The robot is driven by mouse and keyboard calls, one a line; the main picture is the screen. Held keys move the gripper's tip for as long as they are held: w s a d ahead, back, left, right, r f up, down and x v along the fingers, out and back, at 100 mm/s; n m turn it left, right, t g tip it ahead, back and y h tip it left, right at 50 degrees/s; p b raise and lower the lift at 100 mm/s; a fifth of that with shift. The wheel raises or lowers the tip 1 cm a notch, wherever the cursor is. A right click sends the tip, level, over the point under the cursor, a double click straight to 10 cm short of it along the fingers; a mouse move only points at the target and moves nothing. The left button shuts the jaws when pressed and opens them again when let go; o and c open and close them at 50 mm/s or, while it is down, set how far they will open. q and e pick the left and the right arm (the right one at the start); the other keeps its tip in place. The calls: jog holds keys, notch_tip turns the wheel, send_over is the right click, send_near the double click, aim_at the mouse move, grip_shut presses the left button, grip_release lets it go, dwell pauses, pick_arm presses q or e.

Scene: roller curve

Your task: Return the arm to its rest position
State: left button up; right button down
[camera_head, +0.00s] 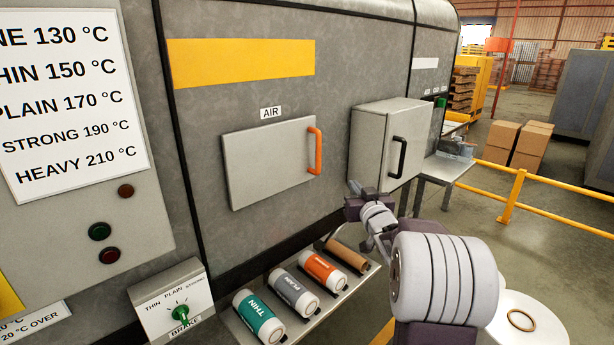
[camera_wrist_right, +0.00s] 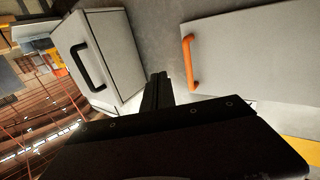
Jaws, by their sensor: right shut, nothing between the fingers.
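My right arm (camera_head: 445,278) reaches in from the lower right of the head view. Its gripper (camera_head: 354,188) is shut and empty, in front of the machine between the AIR panel and the grey box with the black handle. In the right wrist view the shut fingers (camera_wrist_right: 158,92) show dark, with the orange handle (camera_wrist_right: 190,62) to their right and the black handle (camera_wrist_right: 86,68) to their left. The fingers appear apart from both handles. My left gripper is not in view.
The AIR panel (camera_head: 262,168) and grey box (camera_head: 386,150) are closed. Rollers marked THIN (camera_head: 258,318), PLAIN (camera_head: 294,292) and an orange one (camera_head: 323,270) lie on a shelf beside a brown tube (camera_head: 345,254). A selector box (camera_head: 172,305) stands at left. A yellow railing (camera_head: 512,196) runs at right.

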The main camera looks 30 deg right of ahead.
jog(key=w+a+r+n+y+p, duration=0.25)
jog(key=a+y+p, duration=0.25)
jog(key=a, duration=1.2)
jog(key=s+a+f+g, duration=0.2)
jog(key=a+f+g, duration=0.1)
jog(key=a+f, duration=0.3)
jog(key=s+a+f+g, duration=0.2)
jog(key=s+f+g, duration=0.4)
jog(key=s+f, duration=0.3)
jog(key=s+a+f+g+p, duration=0.1)
jog(key=s+f+g, duration=0.5)
jog(key=s, duration=1.1)
notch_tip(320, 180, down, 4)
jog(key=shift+s+a+r+n+g, duration=0.2)
jog(key=shift+a+r+n+g, duration=0.05)
jog(key=shift+a+n+g, duration=0.15)
jog(key=c, duration=2.1)
grip_release()
jog(key=shift+c, duration=0.2)
